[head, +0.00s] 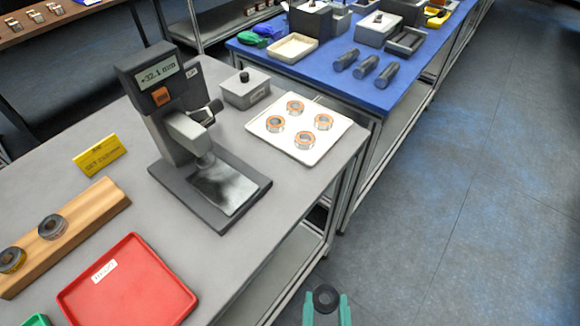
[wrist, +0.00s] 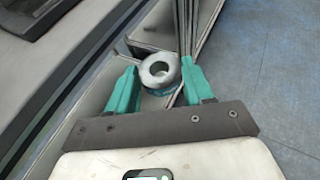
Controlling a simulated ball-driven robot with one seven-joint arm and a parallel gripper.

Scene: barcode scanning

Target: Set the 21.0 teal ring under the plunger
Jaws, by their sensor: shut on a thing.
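My gripper (head: 327,302) is at the bottom of the head view, over the floor beyond the table's right edge. Its teal fingers are shut on a ring (head: 325,290). In the wrist view, the grey metallic ring (wrist: 149,78) sits between the fingertips (wrist: 159,72), with its hole facing the camera and a teal band at its lower side. No size marking is readable on it. The gauge (head: 165,135) stands on the grey table, far from my gripper. Its plunger (head: 204,161) is above a bare dark plate (head: 226,185).
A white tray (head: 343,136) with several orange-and-silver rings is right of the gauge. A red tray (head: 130,285), a wooden rack (head: 95,212) with two rings and a yellow sign (head: 99,156) are left. A grey box (head: 245,92) stands behind. Open floor lies right.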

